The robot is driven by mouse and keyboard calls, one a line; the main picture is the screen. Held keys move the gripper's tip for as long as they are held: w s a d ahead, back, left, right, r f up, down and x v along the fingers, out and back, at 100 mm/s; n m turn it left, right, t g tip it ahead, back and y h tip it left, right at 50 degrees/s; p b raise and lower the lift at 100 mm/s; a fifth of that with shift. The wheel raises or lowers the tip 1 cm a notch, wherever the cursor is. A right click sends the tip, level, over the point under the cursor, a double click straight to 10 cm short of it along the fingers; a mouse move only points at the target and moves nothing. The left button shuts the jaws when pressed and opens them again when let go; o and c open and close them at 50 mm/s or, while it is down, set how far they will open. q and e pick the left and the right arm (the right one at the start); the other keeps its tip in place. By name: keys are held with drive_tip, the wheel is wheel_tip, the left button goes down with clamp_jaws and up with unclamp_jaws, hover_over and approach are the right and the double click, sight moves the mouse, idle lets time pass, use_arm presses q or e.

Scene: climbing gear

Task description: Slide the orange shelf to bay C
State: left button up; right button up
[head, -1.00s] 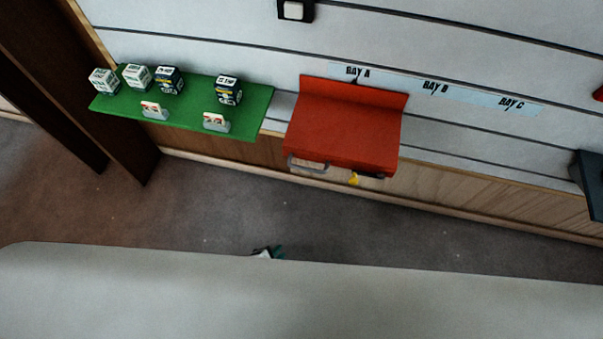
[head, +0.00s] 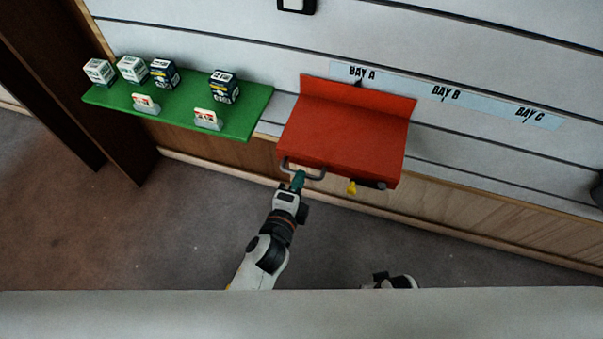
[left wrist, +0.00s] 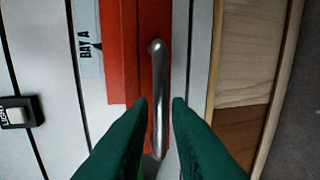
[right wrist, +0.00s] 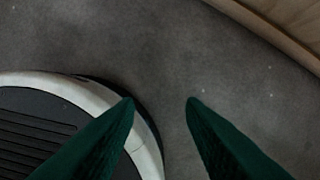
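The orange shelf (head: 345,135), red-orange in the picture, hangs on the slatted wall under the BAY A label (head: 362,72). A dark pointer at its back edge meets that label. BAY C (head: 531,115) is at the right end of the label strip. A grey handle (head: 303,171) and a yellow knob (head: 352,187) are on the shelf's front underside. My left gripper (head: 299,178) is at the handle. In the left wrist view its open fingers lie on either side of the metal handle (left wrist: 158,85), with gaps showing. My right gripper (right wrist: 160,102) is open and empty over the floor.
A green shelf (head: 180,112) with several small boxes and two card holders is left of the orange shelf. The wall under BAY B (head: 445,93) and BAY C is clear. A dark object (head: 597,190) is at the far right edge.

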use_arm(q)
drive_tip(key=shift+x, duration=1.55)
drive_tip(key=shift+c, duration=0.3)
clamp_jaws()
